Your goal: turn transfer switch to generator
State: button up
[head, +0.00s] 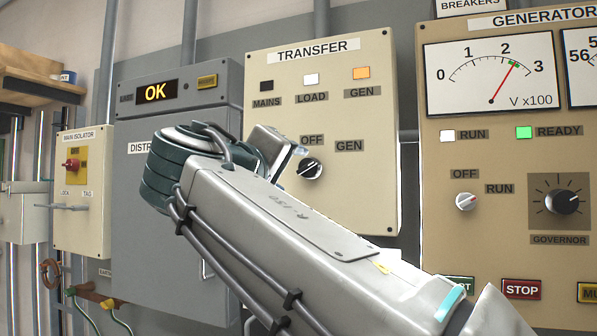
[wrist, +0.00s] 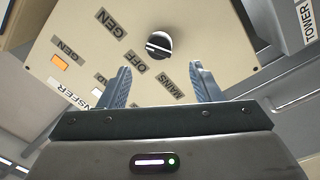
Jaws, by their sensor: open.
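The transfer panel (head: 370,120) is a cream box with MAINS, LOAD and GEN lamps. Its black transfer switch knob (head: 311,168) sits below the OFF label, with GEN to its right; my arm covers the area to its left. In the wrist view, turned nearly upside down, the knob (wrist: 158,45) shows a pale line across its face, beside the GEN, OFF and MAINS labels. I cannot tell which end is the pointer. My gripper (wrist: 160,68) is open and empty. Its two fingers stand either side of the knob's line, with the knob beyond the tips, apart from them.
The generator panel (head: 500,130) stands at right, with a meter, switches and a lit green READY lamp (head: 524,132). The GEN lamp (head: 361,73) is orange. A grey cabinet (head: 135,200) and the main isolator box (head: 92,225) stand at left. The panel face around the knob is clear.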

jog(key=v, duration=0.5)
jog(key=shift+s, duration=0.15)
jog(key=shift+d+f, duration=0.1)
